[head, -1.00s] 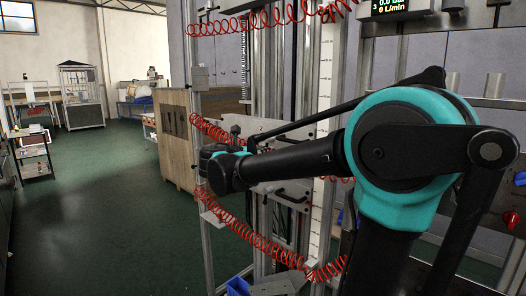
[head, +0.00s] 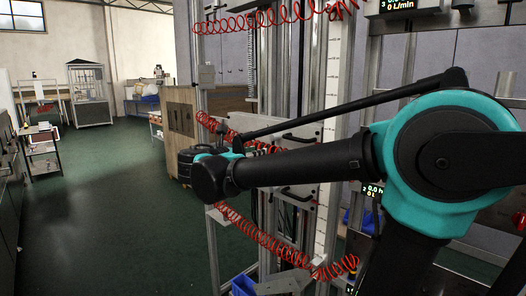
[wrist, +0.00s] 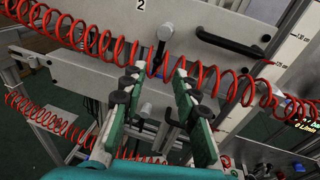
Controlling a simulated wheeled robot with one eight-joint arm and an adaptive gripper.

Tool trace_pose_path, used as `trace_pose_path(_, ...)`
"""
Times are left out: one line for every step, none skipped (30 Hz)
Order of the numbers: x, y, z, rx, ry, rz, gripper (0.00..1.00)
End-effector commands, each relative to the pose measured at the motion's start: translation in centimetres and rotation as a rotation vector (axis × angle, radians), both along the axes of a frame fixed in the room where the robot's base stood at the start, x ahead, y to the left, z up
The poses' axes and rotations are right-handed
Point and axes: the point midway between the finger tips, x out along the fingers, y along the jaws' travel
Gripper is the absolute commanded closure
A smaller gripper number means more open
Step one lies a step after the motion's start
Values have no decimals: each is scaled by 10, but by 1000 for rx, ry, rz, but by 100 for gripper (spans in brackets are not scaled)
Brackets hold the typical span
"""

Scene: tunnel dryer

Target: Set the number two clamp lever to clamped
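In the wrist view, a pale panel (wrist: 85,50) carries the number 2 (wrist: 141,4). Below the number, a dark lever with a rounded black end (wrist: 164,33) stands roughly upright; its lower part is partly hidden by the hose and my fingers. I cannot tell its clamp state. My gripper (wrist: 156,76) is open, its green-padded fingers apart, with nothing seen held between them. It points at the panel below the lever's top, and I cannot tell whether it touches anything. In the head view, my arm hides most of this area.
A red coiled hose (wrist: 95,40) crosses in front of the panel near my fingertips. A black bar handle (wrist: 228,42) is right of the lever. A metal post with a scale (wrist: 283,48) stands further right. In the head view, green floor (head: 110,200) is clear at left.

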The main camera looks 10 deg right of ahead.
Motion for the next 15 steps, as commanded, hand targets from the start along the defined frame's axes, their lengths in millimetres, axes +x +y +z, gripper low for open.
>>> trace_pose_path(-6, 6, 1, 0, 0, 3, 70)
trace_pose_path(-9, 9, 1, 0, 0, 3, 70)
trace_pose_path(-12, 12, 2, 0, 0, 3, 70)
trace_pose_path(-14, 14, 2, 0, 0, 2, 70)
trace_pose_path(-16, 16, 2, 0, 0, 2, 70)
trace_pose_path(-18, 18, 2, 0, 0, 2, 70)
trace_pose_path(-20, 19, 3, 0, 0, 2, 70)
trace_pose_path(-21, 20, 3, -1, 1, 1, 70)
trace_pose_path(-22, 21, 3, 0, 0, 0, 70)
trace_pose_path(-23, 21, 3, 0, 0, 0, 70)
trace_pose_path(-23, 21, 3, 0, 0, 0, 70)
trace_pose_path(-23, 22, 3, 0, 0, -1, 70)
trace_pose_path(-24, 21, 3, 0, 0, -1, 70)
trace_pose_path(-24, 21, 3, 0, 0, -1, 70)
trace_pose_path(-24, 21, 3, 0, 0, -1, 70)
